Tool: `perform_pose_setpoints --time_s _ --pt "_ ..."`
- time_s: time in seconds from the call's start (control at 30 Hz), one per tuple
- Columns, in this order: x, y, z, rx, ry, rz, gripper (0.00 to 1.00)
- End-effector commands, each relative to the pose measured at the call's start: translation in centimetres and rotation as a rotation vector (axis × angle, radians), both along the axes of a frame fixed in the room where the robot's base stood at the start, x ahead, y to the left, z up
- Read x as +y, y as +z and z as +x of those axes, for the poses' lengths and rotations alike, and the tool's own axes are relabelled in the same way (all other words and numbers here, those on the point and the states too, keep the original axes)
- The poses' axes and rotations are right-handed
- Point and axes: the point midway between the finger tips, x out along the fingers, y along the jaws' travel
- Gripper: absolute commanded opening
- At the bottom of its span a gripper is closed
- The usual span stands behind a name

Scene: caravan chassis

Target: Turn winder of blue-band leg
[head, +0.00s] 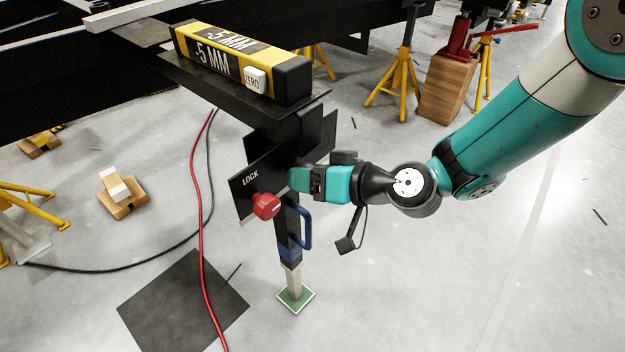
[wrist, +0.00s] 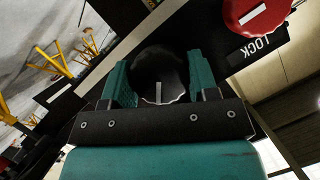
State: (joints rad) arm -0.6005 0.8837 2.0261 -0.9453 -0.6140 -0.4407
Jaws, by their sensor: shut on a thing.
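The blue-band leg (head: 289,252) hangs upright under the dark chassis beam, with a blue band, a blue handle (head: 304,226) and a green-edged foot plate (head: 295,298) at floor level. My gripper (head: 300,179) reaches in from the right at the top of the leg, beside the LOCK plate (head: 250,176). In the wrist view my gripper (wrist: 156,82) has its teal fingers shut on a dark round winder knob (wrist: 158,72) with a pale mark. The knob is hidden in the head view. A red lock knob (head: 266,205) sits close by; it also shows in the wrist view (wrist: 257,12).
A yellow-black level (head: 240,62) reading -5 MM, with a ZERO button, lies on the beam above. Red and black cables (head: 202,200) hang left of the leg. A dark mat (head: 180,305) lies on the floor. Yellow stands (head: 398,85) stand behind.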

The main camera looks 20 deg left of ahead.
Motion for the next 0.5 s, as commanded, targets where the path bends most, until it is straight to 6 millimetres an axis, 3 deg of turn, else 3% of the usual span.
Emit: perform_pose_setpoints --time_s 0.5 --pt "0.16 0.03 -0.1 0.253 0.005 0.108 0.31"
